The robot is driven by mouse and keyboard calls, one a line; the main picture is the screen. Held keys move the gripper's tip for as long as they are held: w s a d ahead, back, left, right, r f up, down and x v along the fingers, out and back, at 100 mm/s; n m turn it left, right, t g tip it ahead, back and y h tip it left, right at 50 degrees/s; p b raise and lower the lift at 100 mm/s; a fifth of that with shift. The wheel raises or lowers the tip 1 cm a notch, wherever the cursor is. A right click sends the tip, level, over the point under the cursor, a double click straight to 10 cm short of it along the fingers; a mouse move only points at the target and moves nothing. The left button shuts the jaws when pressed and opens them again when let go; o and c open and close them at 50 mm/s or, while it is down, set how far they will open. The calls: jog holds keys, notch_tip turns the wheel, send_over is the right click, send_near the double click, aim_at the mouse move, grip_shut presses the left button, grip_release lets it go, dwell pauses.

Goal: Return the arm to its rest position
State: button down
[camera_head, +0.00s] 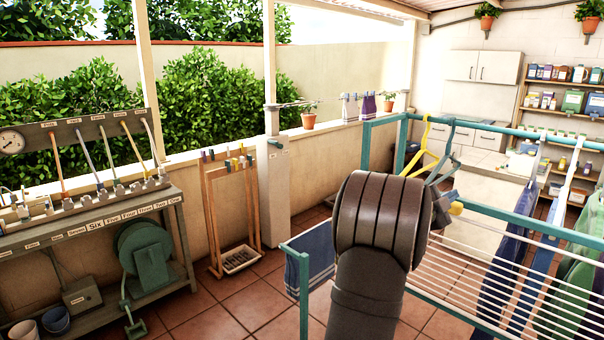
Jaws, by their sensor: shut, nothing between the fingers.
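My arm rises from the bottom centre, and its thick dark ribbed joint fills the middle of the view. My gripper (447,206) shows only in part behind the right side of that joint, as a small grey piece with a yellow part beside it. It appears shut and empty, close to the near left end of the drying rack (480,212). Most of the gripper and the fingertips are hidden by my arm.
A yellow hanger (425,140) and a grey hanger (446,150) hang on the rack near my gripper. Clothes (505,255) hang at right, and a blue towel (318,258) at left. A workbench (95,225) stands far left. Tiled floor (225,305) lies open between.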

jog(key=m, duration=0.2)
jog(key=s+d+m+g, duration=0.1)
jog(key=m, duration=0.1)
jog(key=s+d+f+m+g, duration=0.1)
jog(key=m, duration=0.1)
jog(key=shift+m, duration=0.3)
jog(key=shift+s+f+m+y, duration=0.2)
jog(key=shift+m+y, duration=0.1)
jog(key=shift+m, duration=0.3)
jog(key=n+t, duration=0.2)
jog(key=n, duration=0.5)
send_near(460, 204)
jog(key=shift+y, duration=0.4)
jog(key=s+a, duration=0.1)
jog(key=s+a+r, duration=0.1)
jog(key=a, duration=0.1)
jog(key=s+a, duration=0.1)
jog(key=shift+a+r, duration=0.2)
jog(key=shift+r, duration=0.1)
